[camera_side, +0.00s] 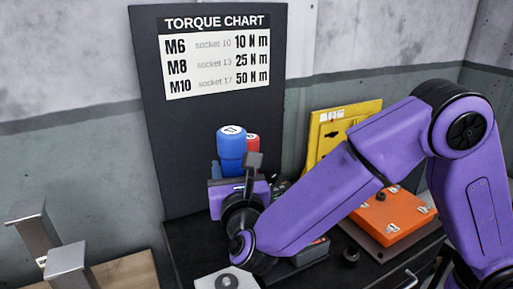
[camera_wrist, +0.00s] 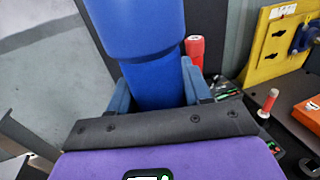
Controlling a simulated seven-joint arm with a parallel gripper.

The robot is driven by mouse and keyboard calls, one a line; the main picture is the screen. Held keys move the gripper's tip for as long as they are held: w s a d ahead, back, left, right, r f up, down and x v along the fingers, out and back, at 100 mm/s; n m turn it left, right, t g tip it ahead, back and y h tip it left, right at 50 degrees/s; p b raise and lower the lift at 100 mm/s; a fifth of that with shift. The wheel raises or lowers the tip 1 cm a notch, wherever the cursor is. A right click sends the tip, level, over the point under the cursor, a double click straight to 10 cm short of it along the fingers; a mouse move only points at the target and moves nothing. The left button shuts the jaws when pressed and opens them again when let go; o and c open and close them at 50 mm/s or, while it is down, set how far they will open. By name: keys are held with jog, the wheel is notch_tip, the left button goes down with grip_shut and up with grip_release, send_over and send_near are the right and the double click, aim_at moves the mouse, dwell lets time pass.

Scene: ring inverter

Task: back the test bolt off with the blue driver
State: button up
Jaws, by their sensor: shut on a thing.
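The blue driver (camera_side: 231,146) stands upright in front of the dark chart board, with a white label on its top cap. Its thick blue body also fills the upper middle of the wrist view (camera_wrist: 148,55). My gripper (camera_wrist: 158,88) is shut on the blue driver, with one blue finger on each side of its body. In the side view my purple wrist hides the driver's lower end. A pale plate (camera_side: 207,282) with a dark round piece (camera_side: 226,282) lies at the bottom edge; I cannot tell whether that piece is the test bolt.
A red driver (camera_side: 253,143) stands close behind the blue one, right of it in the wrist view (camera_wrist: 195,48). A yellow panel (camera_side: 343,122) and an orange block (camera_side: 392,214) stand to the right. Grey metal posts (camera_side: 34,232) stand at the left. A black nut-like piece (camera_side: 351,256) lies on the bench.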

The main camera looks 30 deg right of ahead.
jog(key=a, duration=0.1)
jog(key=s+a+f, duration=0.2)
jog(key=a, duration=0.1)
dwell(0.3)
notch_tip(320, 180, down, 6)
dwell(0.7)
jog(key=shift+f, duration=1.15)
dwell(1.8)
jog(key=shift+r, duration=0.15)
dwell(0.4)
jog(key=shift+r, duration=2.55)
